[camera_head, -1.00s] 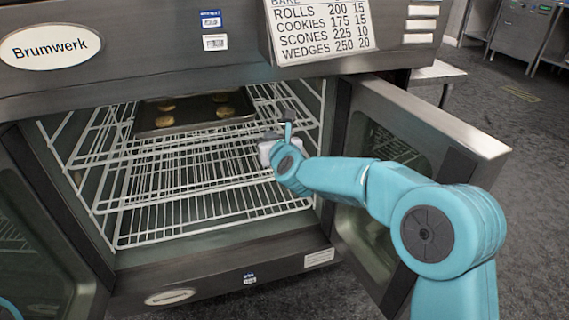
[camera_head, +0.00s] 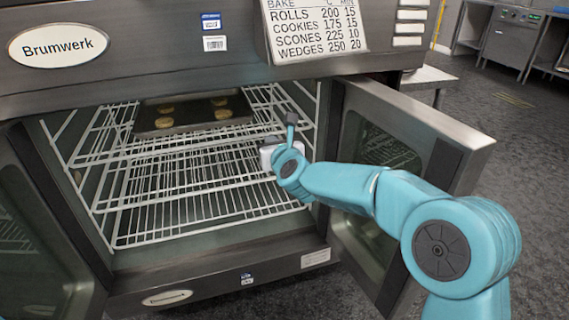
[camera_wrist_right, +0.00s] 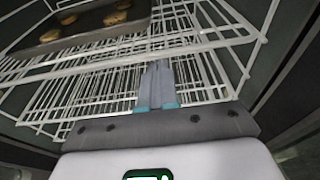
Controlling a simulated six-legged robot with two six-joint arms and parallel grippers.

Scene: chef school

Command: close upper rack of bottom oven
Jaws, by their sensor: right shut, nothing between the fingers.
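The bottom oven is open. Its upper wire rack (camera_head: 150,149) shows as a white grid with its front part toward me; a lower wire rack (camera_head: 190,213) lies beneath it. A dark baking tray (camera_head: 188,128) with several round baked pieces sits high at the back. My right gripper (camera_wrist_right: 158,75) is shut and empty, its fingers pointing into the oven over the white wires in the right wrist view. I cannot tell whether the fingertips touch a wire. In the head view its white body is at the right part of the rack front and the fingertips are hidden.
The right oven door (camera_head: 420,125) stands open close beside my right arm. The left door (camera_head: 35,235) is open too. The oven's lower front panel (camera_head: 225,280) lies below the opening. Grey floor (camera_head: 525,180) is clear at the right.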

